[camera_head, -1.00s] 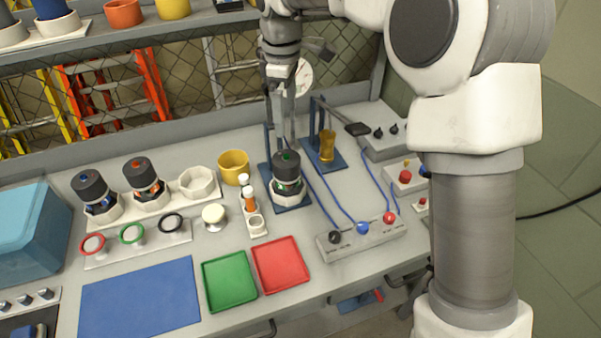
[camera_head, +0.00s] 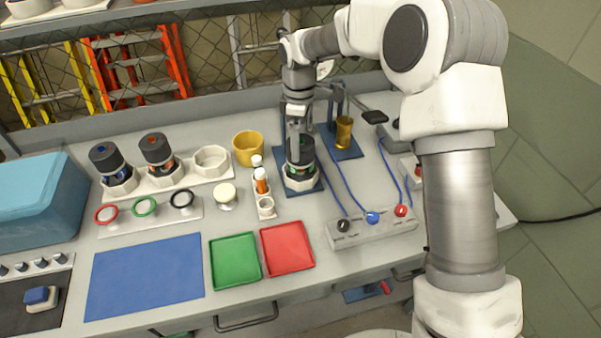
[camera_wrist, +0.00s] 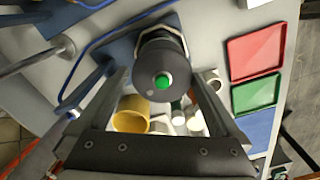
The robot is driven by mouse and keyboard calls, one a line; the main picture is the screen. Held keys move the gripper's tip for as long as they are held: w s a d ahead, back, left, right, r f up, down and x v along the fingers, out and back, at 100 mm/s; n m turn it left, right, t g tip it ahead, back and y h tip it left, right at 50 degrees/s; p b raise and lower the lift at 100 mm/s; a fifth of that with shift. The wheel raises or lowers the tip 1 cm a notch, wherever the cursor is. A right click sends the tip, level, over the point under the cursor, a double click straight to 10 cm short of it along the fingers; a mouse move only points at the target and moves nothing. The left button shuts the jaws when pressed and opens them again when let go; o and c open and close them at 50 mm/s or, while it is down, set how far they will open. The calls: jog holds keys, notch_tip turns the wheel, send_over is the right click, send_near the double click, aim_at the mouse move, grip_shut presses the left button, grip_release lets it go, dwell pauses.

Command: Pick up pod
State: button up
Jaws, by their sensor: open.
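The pod (camera_head: 300,150) with a dark cap and green marks stands upright in a white octagonal holder on a blue base (camera_head: 309,185). In the wrist view the pod (camera_wrist: 161,66) shows from above, its round dark top with a green centre. My gripper (camera_head: 297,128) is over the pod, pointing down. In the wrist view its two fingers are spread, one on each side of the pod, with gaps showing. I cannot tell how far down the fingers reach along it. Two similar pods, one blue-marked (camera_head: 107,165) and one orange-marked (camera_head: 157,153), stand in a white rack to the left.
A yellow cup (camera_head: 248,148) and a white rack of small vials (camera_head: 264,200) are close left of the pod. A second blue stand (camera_head: 343,148) and cabled control box (camera_head: 370,228) are to its right. Green (camera_head: 235,260) and red (camera_head: 287,249) trays lie in front.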

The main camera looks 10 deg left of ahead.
aim_at(300, 164)
notch_tip(300, 164, down, 6)
jog(key=shift+s+d+r, duration=0.15)
dwell(0.3)
jog(key=shift+r, duration=0.1)
grip_shut()
